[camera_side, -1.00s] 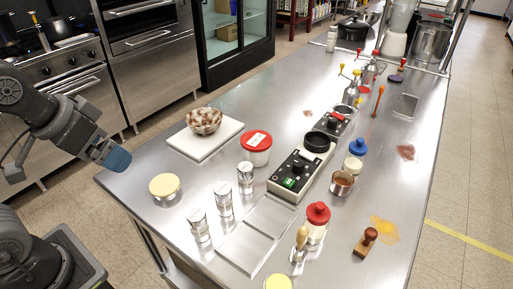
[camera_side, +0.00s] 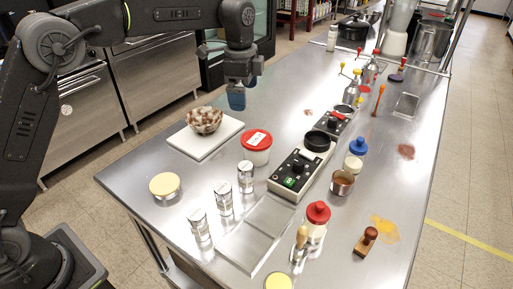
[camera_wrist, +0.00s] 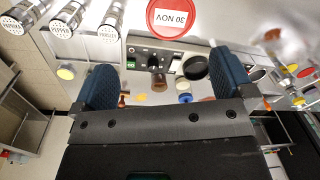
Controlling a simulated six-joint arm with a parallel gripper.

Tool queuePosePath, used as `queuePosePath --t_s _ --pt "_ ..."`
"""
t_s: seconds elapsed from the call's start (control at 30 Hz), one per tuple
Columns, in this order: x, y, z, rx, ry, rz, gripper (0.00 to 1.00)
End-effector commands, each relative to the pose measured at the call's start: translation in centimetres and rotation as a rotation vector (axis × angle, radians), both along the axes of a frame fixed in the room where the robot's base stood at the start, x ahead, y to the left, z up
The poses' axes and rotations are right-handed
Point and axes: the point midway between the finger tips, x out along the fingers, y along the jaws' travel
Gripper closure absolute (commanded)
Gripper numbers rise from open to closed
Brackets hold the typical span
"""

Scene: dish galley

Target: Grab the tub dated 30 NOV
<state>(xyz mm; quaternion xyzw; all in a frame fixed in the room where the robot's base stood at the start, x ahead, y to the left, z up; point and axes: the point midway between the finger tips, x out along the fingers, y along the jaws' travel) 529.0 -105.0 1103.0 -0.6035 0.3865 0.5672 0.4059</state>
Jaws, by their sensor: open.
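The tub (camera_side: 256,148) has a white body and a red lid with a white label. It stands upright on the steel table, right of the white board. In the wrist view the tub's lid (camera_wrist: 174,17) is at the top edge, partly cut off, and its label reads 30 NOV upside down. My gripper (camera_side: 237,98) hangs pointing down above and behind the tub, apart from it. In the wrist view its two blue fingers (camera_wrist: 165,88) are spread wide with no object held between them.
Several metal shakers (camera_side: 223,198) stand in front. A control box with dials (camera_side: 290,184) is close on the tub's right.

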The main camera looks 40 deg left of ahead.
Motion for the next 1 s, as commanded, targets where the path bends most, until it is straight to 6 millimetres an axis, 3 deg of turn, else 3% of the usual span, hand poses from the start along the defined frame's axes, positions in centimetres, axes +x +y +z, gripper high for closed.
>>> queuePosePath --t_s 0.1,0.23,0.37,0.7,1.0 --pt "2.0 -0.7 -2.6 0.008 0.038 -0.098 0.00" --pt "2.9 -1.1 -4.0 0.010 0.055 -0.154 0.00" --pt "3.1 -1.2 -5.2 0.011 0.061 -0.169 0.00" --pt "3.0 -1.1 -11.2 0.011 0.060 -0.166 0.00" --pt "3.0 -1.1 -13.5 0.011 0.059 -0.165 0.00"
